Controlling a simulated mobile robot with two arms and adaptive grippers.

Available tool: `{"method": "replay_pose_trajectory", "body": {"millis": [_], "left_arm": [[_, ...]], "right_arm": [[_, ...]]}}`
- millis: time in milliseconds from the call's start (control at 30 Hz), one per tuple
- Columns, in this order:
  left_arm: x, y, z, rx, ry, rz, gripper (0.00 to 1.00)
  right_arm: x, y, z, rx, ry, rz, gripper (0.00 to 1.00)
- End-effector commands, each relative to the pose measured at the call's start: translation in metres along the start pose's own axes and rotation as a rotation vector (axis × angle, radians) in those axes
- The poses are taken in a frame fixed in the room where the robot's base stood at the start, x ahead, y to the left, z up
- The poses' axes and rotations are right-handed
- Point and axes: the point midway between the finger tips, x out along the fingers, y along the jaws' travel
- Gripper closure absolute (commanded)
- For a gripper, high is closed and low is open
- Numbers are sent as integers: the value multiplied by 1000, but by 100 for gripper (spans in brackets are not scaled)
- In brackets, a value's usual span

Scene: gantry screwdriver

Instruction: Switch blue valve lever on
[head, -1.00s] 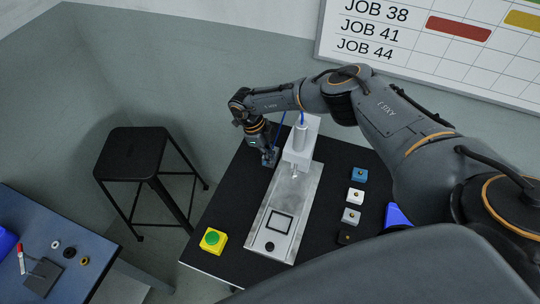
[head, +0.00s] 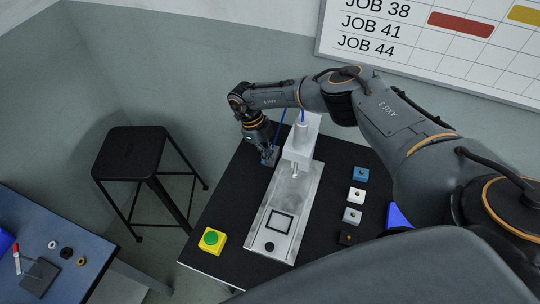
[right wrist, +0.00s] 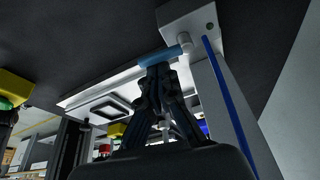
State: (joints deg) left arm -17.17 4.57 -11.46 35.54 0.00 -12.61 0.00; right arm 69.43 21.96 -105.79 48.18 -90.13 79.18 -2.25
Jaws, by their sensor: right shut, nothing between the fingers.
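The blue valve lever (right wrist: 160,57) shows in the right wrist view as a short blue bar. It joins a pale round fitting (right wrist: 187,42) beside the grey block of the gantry station. My right gripper (right wrist: 157,70) is shut and empty, with its fingertips right at the lever, touching it or very close. In the head view my right gripper (head: 269,157) is to the left of the gantry screwdriver column (head: 300,140). There I cannot make out the lever, which is hidden around my gripper. My left gripper is not in view.
A yellow box with a green button (head: 211,239) stands at the front left of the black table (head: 235,205). Several small button boxes (head: 357,195) line the right of the metal base plate (head: 285,215). A blue hose (right wrist: 220,85) runs along the column. A black stool (head: 135,155) stands left.

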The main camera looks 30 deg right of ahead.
Motion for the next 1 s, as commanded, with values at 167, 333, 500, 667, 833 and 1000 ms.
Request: {"method": "replay_pose_trajectory", "body": {"millis": [167, 333, 500, 667, 833, 1000], "left_arm": [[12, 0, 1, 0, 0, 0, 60], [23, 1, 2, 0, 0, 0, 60], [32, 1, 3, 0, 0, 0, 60], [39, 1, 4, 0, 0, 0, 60], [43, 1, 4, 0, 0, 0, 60], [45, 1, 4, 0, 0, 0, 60]], "right_arm": [[1, 1, 6, 107, -2, 39, 100], [0, 2, 11, 254, -3, 90, 100], [-3, 2, 17, 407, -2, 143, 100], [-5, 1, 22, 550, -1, 195, 100], [-8, -1, 27, 703, -1, 248, 100], [-11, -4, 32, 857, -1, 301, 100]]}}
